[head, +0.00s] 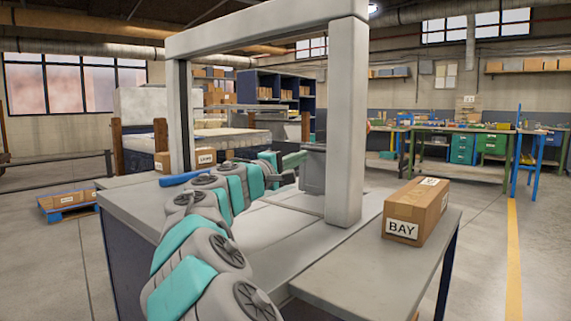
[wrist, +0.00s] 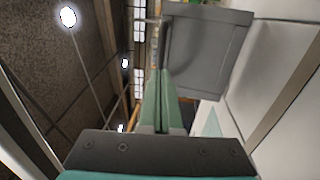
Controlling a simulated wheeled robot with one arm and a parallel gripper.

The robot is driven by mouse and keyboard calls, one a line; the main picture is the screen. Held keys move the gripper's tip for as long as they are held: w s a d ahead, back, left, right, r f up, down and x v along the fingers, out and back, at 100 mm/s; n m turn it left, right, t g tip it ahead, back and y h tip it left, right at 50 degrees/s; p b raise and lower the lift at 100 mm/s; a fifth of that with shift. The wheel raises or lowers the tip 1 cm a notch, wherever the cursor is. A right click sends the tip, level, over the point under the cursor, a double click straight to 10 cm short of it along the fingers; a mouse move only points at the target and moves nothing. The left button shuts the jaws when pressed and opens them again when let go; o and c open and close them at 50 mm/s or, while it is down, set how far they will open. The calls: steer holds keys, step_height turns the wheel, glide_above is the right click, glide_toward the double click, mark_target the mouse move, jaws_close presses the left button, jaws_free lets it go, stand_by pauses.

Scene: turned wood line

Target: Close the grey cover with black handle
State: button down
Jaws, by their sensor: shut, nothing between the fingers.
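The grey cover (head: 313,171) is a flat panel beside the right post of the grey frame in the head view. In the wrist view the cover (wrist: 207,45) fills the top middle as a grey panel with a raised rim. A thin bar (wrist: 148,20) juts from its left edge; I cannot tell if it is the black handle. My gripper (head: 299,158) is shut and empty, close to the cover's left side. Its green fingers (wrist: 164,75) lie together in front of the cover's left edge. I cannot tell whether they touch it.
The grey frame (head: 345,120) stands over a grey table (head: 360,275). A cardboard box (head: 416,210) marked BAY sits on the table's right part. A blue object (head: 185,177) lies on the left part. Green workbenches (head: 465,165) stand behind, and open floor lies right.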

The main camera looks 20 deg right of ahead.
mark_target(316, 150)
steer(key=shift+x, duration=2.15)
